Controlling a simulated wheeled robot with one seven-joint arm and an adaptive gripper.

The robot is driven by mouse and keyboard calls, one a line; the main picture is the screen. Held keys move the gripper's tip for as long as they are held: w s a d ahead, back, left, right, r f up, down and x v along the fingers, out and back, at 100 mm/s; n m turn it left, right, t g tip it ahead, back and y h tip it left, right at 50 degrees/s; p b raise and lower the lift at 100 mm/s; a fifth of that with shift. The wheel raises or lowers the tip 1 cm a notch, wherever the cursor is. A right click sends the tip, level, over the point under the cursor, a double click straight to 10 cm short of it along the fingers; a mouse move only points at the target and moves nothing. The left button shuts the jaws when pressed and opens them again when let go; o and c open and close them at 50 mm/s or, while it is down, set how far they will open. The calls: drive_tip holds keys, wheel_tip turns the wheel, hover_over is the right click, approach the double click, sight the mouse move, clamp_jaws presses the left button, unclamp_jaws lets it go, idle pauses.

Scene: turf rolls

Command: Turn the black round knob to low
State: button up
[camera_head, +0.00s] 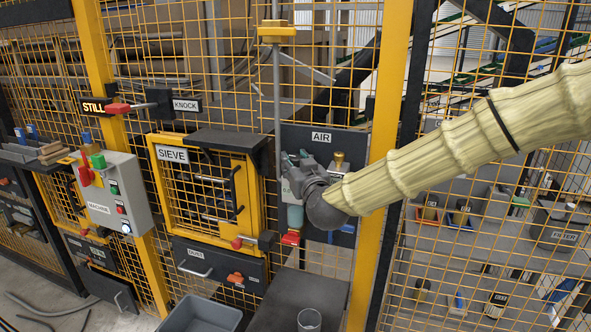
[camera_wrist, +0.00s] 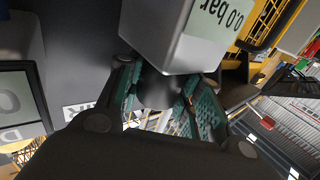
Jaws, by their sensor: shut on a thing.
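The black round knob (camera_wrist: 159,93) is in the wrist view, under a light grey box (camera_wrist: 200,45) whose display reads 0.0 bar. My gripper (camera_wrist: 162,103) has its two teal-padded fingers on either side of the knob and is shut on it. In the head view my gripper (camera_head: 293,166) is at the AIR panel (camera_head: 357,144), over the grey unit there. The knob is hidden behind my gripper in that view. I see no low mark on the knob.
A brass fitting (camera_head: 339,160) stands just right of my gripper. The yellow SIEVE door (camera_head: 166,211) is to the left, and a yellow post (camera_head: 379,165) is close on the right.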

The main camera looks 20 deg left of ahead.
sight(296, 157)
drive_tip(key=shift+r+y, duration=0.1)
drive_tip(key=shift+y, duration=0.2)
drive_tip(key=o, duration=1.1)
drive_tip(key=shift+c, duration=0.2)
wheel_tip(296, 157, up, 10)
